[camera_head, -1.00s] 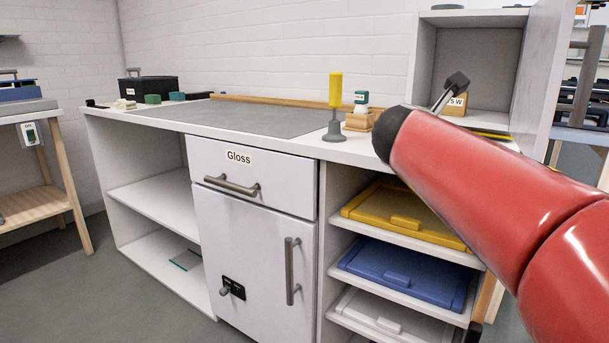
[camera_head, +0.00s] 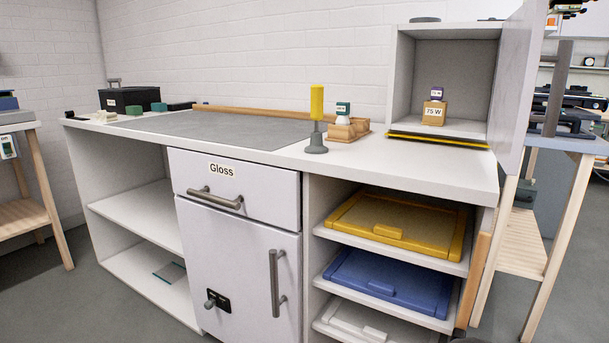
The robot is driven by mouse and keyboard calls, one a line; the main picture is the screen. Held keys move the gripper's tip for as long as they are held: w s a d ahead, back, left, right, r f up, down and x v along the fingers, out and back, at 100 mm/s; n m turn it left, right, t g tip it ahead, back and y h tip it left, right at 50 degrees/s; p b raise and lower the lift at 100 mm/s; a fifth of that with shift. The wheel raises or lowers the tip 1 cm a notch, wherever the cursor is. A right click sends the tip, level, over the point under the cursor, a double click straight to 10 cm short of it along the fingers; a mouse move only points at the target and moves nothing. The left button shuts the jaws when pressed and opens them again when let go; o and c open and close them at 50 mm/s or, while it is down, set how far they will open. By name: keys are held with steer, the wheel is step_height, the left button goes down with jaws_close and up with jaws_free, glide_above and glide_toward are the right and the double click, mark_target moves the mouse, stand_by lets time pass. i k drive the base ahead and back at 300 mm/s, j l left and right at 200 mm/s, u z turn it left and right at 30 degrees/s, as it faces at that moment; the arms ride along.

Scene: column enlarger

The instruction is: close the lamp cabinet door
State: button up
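The lamp cabinet (camera_head: 403,75) is an open-fronted grey-white box on the right end of the white counter. Its door (camera_head: 512,85) stands wide open at the right side, swung out toward me and seen nearly edge-on. Inside the cabinet is a cardboard box marked 75 W (camera_head: 434,113) with a small purple-labelled item (camera_head: 437,94) on top. A yellow-and-black strip (camera_head: 438,139) runs along the cabinet's front bottom edge. My gripper and arm are out of view.
A yellow-topped stand (camera_head: 317,115) and a wooden block with a green-labelled bulb (camera_head: 343,120) stand left of the cabinet. Behind the door is a wooden-legged table (camera_head: 566,144) with dark equipment. The counter's front right (camera_head: 450,165) is clear.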

mark_target(520, 56)
steer(key=l+z, duration=0.15)
steer(key=l, duration=1.2)
